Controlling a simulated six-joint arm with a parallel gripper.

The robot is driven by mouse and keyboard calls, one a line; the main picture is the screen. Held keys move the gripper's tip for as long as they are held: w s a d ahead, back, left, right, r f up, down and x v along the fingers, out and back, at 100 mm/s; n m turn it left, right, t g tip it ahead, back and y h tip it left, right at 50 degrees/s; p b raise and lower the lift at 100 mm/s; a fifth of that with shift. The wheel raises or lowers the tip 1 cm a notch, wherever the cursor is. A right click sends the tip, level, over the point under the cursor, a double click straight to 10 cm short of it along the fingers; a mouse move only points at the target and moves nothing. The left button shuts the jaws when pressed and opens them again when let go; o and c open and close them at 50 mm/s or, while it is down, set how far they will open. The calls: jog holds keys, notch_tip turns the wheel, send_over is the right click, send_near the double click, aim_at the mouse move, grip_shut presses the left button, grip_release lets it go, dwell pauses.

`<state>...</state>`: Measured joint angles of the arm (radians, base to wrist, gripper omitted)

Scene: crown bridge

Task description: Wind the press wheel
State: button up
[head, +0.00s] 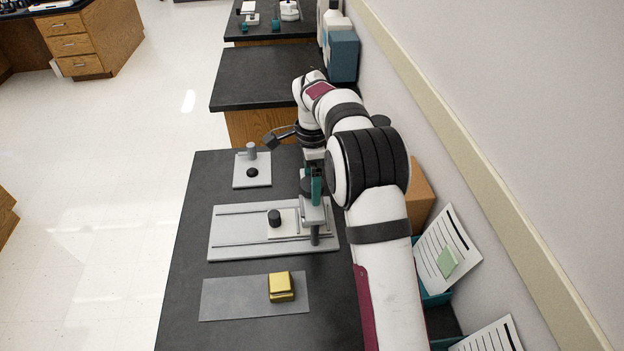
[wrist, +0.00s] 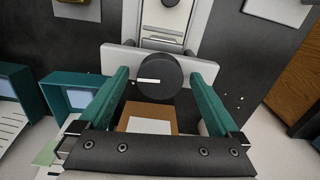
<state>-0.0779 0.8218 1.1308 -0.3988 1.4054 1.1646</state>
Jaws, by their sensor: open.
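The press wheel (wrist: 157,78) is a dark round disc with a short white mark, seen face-on in the wrist view. Behind it is a pale grey crosspiece (wrist: 118,60) of the press. My gripper (wrist: 158,70) is open, with one teal finger on each side of the wheel and gaps between fingers and wheel. How far the fingertips reach along the wheel is hard to tell. In the head view my gripper (head: 316,186) is at the grey press (head: 315,211), whose wheel is mostly hidden by my arm. A carriage with a black knob (head: 274,217) sits beside the press.
The press and carriage are on a pale base plate (head: 228,245) with rails. A brass block (head: 281,284) lies on a grey sheet (head: 232,300) in front. A small plate with a post (head: 241,182) stands behind. A cardboard box (head: 420,193) is near the right wall.

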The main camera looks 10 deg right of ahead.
jog(key=c, duration=1.4)
jog(key=shift+o, duration=0.2)
jog(key=shift+n, duration=0.3)
jog(key=n, duration=0.3)
jog(key=shift+n, duration=0.3)
jog(key=n, duration=0.4)
jog(key=shift+n, duration=0.3)
jog(key=n, duration=0.4)
jog(key=shift+n, duration=2)
jog(key=o, duration=1.4)
jog(key=shift+c, duration=0.2)
